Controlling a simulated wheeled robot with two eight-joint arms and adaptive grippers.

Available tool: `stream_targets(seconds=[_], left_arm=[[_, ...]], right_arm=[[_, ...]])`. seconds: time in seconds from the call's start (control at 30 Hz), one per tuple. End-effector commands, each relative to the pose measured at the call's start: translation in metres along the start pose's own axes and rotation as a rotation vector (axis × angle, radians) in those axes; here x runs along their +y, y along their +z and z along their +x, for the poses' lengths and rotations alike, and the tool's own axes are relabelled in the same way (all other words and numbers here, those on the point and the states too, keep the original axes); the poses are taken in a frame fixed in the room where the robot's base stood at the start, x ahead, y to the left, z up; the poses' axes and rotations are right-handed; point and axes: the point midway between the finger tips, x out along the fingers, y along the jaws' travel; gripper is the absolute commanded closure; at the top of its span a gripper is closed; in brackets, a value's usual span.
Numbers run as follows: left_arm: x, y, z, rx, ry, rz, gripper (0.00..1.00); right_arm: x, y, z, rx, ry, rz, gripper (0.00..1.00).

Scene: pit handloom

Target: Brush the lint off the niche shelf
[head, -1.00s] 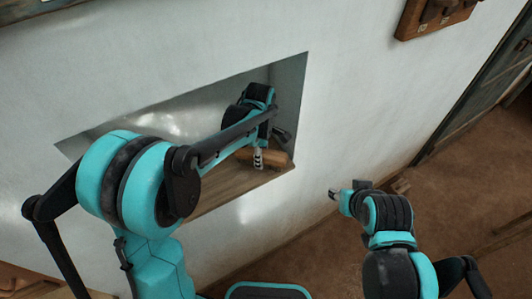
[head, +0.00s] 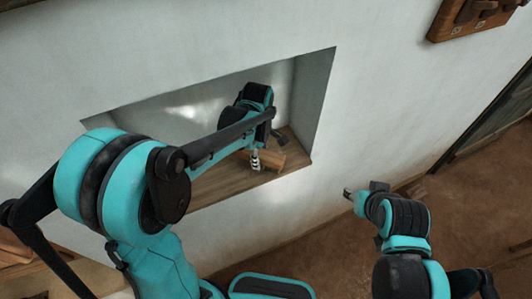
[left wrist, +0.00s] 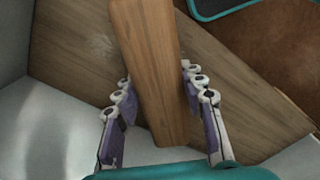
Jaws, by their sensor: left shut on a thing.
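The niche shelf (head: 232,182) is a brown wooden board at the bottom of a recess in the white wall. My left gripper (head: 257,161) is inside the niche, towards its right end, shut on a wooden brush (head: 273,159). In the left wrist view the brush's long wooden body (left wrist: 150,60) lies between the two fingers, over the shelf boards (left wrist: 75,50). Its bristles are hidden, and I cannot tell whether they touch the shelf. A faint pale patch shows on the boards; I cannot tell if it is lint. My right gripper (head: 348,193) is outside the niche; its jaws are too small to read.
The niche's right side wall (head: 313,95) stands close to my left gripper. A wooden rack (head: 470,15) hangs on the wall at the upper right. A dark door frame (head: 490,115) is at the far right. Brown floor (head: 480,215) lies open below it.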

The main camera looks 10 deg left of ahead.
Motion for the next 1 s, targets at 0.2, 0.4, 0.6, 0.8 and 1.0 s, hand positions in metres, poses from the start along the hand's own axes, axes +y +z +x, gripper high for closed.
stream_targets(seconds=[0.2,0.4,0.6,0.8,1.0], left_arm=[[-0.006,-0.007,0.001,0.003,-0.003,-0.002,1.0],[-0.019,-0.019,0.0,0.003,-0.003,-0.003,1.0],[-0.028,-0.027,-0.001,0.003,-0.002,-0.001,1.0],[-0.027,-0.027,-0.001,0.002,-0.002,0.0,1.0],[-0.027,-0.027,-0.009,0.002,-0.001,0.0,1.0]], right_arm=[[0.0,0.0,0.0,0.0,0.0,0.0,0.6],[0.0,0.0,-0.001,0.0,0.0,0.0,0.6],[0.0,-0.001,-0.001,0.0,0.0,0.0,0.6],[0.0,-0.001,-0.001,0.0,0.0,0.0,0.6],[0.0,-0.004,-0.006,0.0,0.0,0.0,0.6]])
